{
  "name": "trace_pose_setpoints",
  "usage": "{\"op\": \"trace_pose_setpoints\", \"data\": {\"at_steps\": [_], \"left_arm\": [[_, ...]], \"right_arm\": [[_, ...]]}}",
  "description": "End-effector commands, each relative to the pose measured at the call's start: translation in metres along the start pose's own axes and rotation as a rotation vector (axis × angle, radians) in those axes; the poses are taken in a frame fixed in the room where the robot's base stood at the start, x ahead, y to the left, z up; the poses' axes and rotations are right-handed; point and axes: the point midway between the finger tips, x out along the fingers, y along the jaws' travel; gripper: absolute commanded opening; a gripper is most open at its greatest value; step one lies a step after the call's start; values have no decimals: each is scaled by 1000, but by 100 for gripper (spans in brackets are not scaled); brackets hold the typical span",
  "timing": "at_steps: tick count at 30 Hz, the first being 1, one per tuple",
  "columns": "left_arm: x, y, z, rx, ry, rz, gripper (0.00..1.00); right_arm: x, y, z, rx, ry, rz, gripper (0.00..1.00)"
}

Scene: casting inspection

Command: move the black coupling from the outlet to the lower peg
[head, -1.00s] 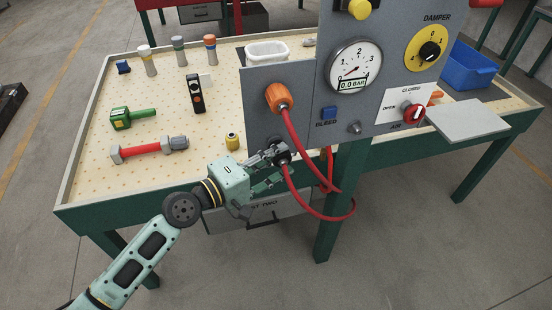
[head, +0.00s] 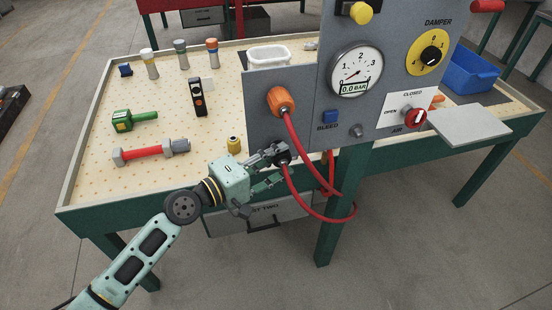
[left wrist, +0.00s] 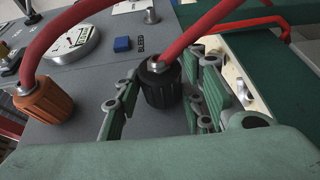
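The black coupling (head: 282,153) sits at the lower left of the grey panel, below the orange coupling (head: 281,99), with a red hose on it. The peg behind it is hidden. A bare metal stub (head: 356,130), apparently the outlet, sticks out of the panel to the right, below the gauge. My left gripper (head: 275,167) is at the black coupling. In the left wrist view, the black coupling (left wrist: 160,85) stands between the spread green finger pads (left wrist: 165,105), with small gaps visible. My right gripper is not in view.
Red hoses (head: 318,212) loop below the panel beside the green table leg. A yellow-black fitting (head: 234,145), a red-handled hammer (head: 150,151) and a green tool (head: 134,119) lie on the pegboard tabletop. A grey shelf (head: 470,126) juts out at the right.

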Motion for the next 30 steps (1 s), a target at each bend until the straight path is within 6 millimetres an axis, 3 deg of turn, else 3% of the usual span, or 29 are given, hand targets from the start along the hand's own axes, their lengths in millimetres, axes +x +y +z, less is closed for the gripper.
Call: {"op": "trace_pose_setpoints", "data": {"at_steps": [6,17,20,30], "left_arm": [[0,0,0,0,0,0,56],[-5,-1,0,0,0,-3,56],[-18,-2,0,-1,0,-4,56],[-90,-2,0,-3,1,-4,56]], "right_arm": [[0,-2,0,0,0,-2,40],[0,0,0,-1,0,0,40],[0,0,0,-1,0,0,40],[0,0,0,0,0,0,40]]}}
